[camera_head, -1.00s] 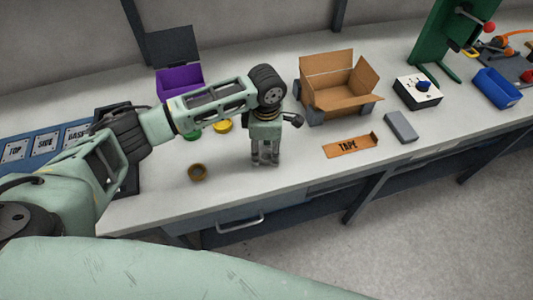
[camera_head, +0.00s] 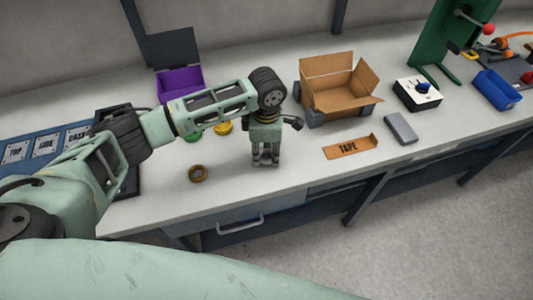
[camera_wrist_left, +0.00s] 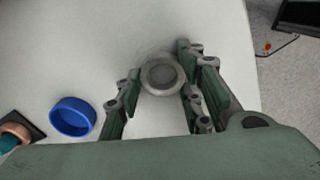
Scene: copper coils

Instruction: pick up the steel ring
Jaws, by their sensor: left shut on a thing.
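The steel ring (camera_wrist_left: 147,76) is a grey round piece between the fingers of my left gripper (camera_wrist_left: 160,85) in the left wrist view. The left gripper is shut on it. In the head view this gripper (camera_head: 265,160) points straight down at the front middle of the bench, low over the top. The ring is too small there to make out clearly, and I cannot tell whether it touches the bench. My right gripper is in neither view.
A purple bin (camera_head: 180,82) stands behind the arm.

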